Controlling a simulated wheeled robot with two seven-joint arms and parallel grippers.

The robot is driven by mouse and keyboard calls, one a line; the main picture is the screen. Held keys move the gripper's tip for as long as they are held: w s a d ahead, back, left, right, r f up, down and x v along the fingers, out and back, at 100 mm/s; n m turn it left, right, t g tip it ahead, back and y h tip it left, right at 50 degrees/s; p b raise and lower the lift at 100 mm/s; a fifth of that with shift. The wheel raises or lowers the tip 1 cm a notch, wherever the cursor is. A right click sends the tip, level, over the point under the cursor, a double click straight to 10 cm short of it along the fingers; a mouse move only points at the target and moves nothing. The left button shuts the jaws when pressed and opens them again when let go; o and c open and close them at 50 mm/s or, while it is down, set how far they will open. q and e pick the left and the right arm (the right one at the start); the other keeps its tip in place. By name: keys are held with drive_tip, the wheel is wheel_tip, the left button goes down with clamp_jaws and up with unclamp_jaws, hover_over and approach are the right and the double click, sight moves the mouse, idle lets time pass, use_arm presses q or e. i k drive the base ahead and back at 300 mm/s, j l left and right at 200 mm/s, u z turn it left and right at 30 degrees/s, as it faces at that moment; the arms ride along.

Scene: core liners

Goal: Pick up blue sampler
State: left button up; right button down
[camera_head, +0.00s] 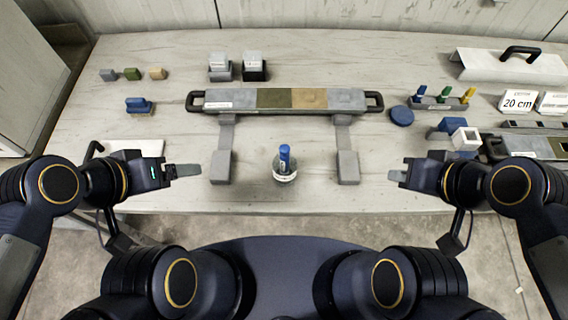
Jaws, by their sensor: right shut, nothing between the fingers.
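A blue cylinder (285,157), which looks like the blue sampler, stands upright in a small round labelled holder (285,174) at the table's front middle. My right gripper (397,176) is shut and empty, well to the right of the blue cylinder and apart from it. My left gripper (186,170) is to the left of the cylinder, near the table's front edge, touching nothing that I can see. Its fingers are seen from above, so its opening is unclear.
A long core tray (230,99) with black handles spans the middle on grey supports (347,166). A rack (437,105) with blue, green and yellow pegs, a blue disc (401,116) and a 20 cm sign (517,100) are at right. A blue-topped block (138,106) is at left.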

sight(284, 161)
drive_tip(key=k+z, duration=0.1)
drive_tip(key=z, duration=0.3)
drive_tip(key=l+z, duration=0.1)
drive_tip(key=z, duration=0.25)
drive_tip(key=k+l+z, duration=0.1)
drive_tip(key=z, duration=0.3)
drive_tip(key=l+z, duration=0.1)
drive_tip(key=z, duration=0.25)
drive_tip(key=u, duration=1.65)
drive_tip(key=k+j, duration=0.05)
